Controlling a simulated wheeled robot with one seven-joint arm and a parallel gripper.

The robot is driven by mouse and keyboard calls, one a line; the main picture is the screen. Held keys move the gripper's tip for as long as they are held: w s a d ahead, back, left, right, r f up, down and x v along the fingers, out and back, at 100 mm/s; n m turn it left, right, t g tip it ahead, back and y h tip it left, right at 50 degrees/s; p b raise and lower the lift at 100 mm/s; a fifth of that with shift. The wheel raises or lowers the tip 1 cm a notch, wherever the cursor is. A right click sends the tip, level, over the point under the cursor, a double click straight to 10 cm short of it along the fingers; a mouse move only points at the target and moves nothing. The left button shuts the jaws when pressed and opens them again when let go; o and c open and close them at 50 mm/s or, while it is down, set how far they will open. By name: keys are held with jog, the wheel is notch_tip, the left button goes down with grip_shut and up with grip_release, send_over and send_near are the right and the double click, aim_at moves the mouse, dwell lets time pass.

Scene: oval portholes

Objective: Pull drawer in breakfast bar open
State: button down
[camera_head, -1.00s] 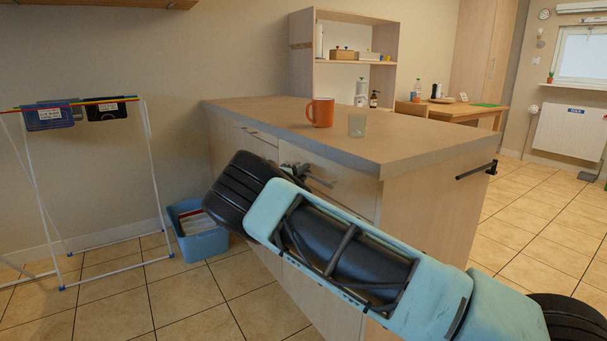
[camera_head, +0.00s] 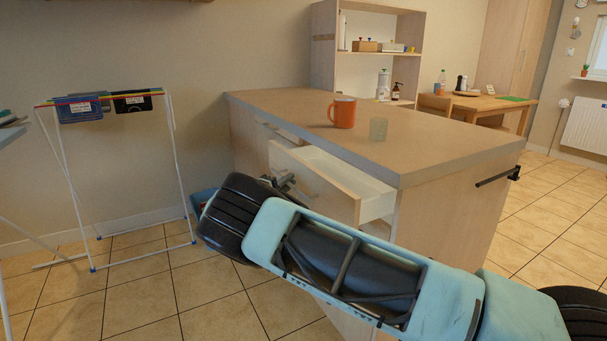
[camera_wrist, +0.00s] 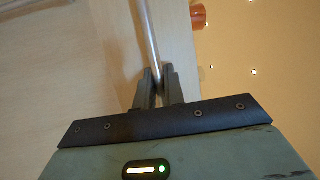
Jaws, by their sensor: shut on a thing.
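The breakfast bar (camera_head: 455,215) is a pale wood cabinet with a brown top. Its drawer (camera_head: 315,183) stands partly open, with its white inside (camera_head: 345,172) showing. My gripper (camera_head: 284,182) is at the drawer front, mostly hidden by my arm in the head view. In the wrist view my gripper (camera_wrist: 158,88) is shut on the metal bar handle (camera_wrist: 151,40), which runs up from between the fingers along the drawer front.
An orange mug (camera_head: 343,111) and a small pale green cup (camera_head: 378,129) stand on the bar top. A drying rack (camera_head: 180,160) stands at the left. A blue bin (camera_head: 200,200) is partly hidden behind my arm. The tiled floor (camera_head: 130,290) in front is clear.

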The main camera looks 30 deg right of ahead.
jog(key=shift+s+a, duration=0.1)
jog(key=shift+a, duration=1.4)
jog(key=c, duration=1.5)
grip_release()
jog(key=v, duration=1.7)
jog(key=shift+a+p, duration=0.15)
jog(key=shift+p, duration=0.3)
jog(key=shift+s+f, duration=0.1)
